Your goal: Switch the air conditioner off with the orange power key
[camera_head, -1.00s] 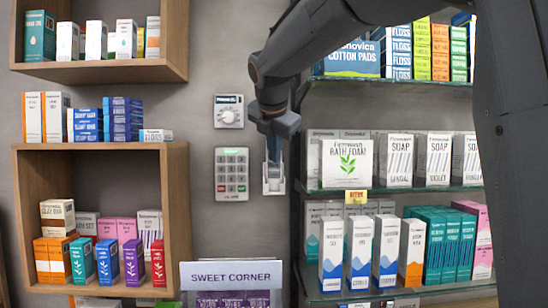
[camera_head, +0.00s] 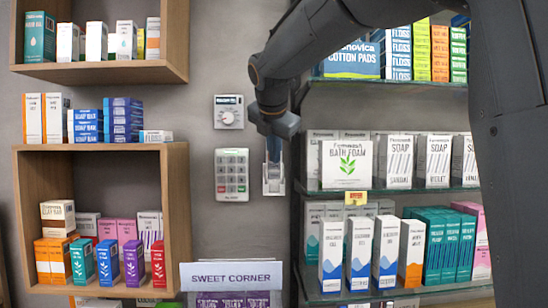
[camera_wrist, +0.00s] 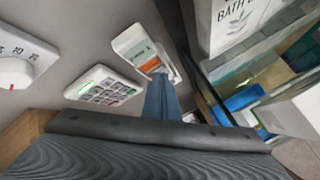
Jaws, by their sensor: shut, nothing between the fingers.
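A small white wall unit (camera_head: 273,186) is mounted between the keypad and the shelves. In the wrist view the same unit (camera_wrist: 129,40) shows an orange patch (camera_wrist: 151,58), which looks like the orange key; its marking is too small to read. My gripper (camera_head: 272,157) is shut and empty, pointing down in front of the unit's upper part. In the wrist view my gripper (camera_wrist: 158,78) appears at the unit's lower edge, just below the orange patch. I cannot tell whether it touches. The gripper hides part of the unit in the head view.
A white keypad (camera_head: 231,174) and a dial panel (camera_head: 229,111) are on the wall to the left. Glass shelves with boxes (camera_head: 347,163) stand close on the right. Wooden shelves (camera_head: 168,210) are at the far left, and a Sweet Corner sign (camera_head: 231,275) is below.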

